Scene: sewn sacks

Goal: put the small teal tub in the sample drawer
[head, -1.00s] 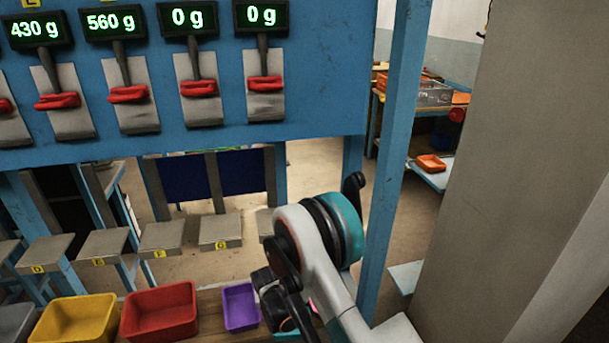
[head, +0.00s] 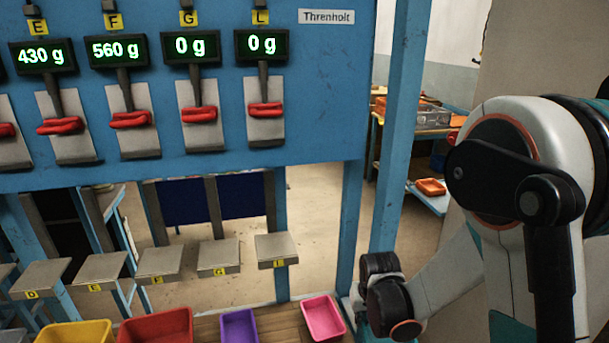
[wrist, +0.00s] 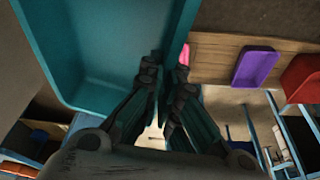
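The small teal tub (wrist: 95,50) fills the upper left of the wrist view, close to the camera, and its inside looks empty. My gripper (wrist: 165,75) has one finger on the inside of the tub's wall and one on the outside, pinching it near the rim. The tub hangs clear of the bench in the grip. I cannot pick out a sample drawer in either view.
Yellow (head: 75,333), red (head: 157,326), purple (head: 240,327) and pink (head: 323,318) tubs stand along the wooden bench. Behind them are labelled platforms (head: 219,257). A blue panel (head: 320,90) with weight displays and red-handled levers stands above. A blue post (head: 400,130) rises right of it.

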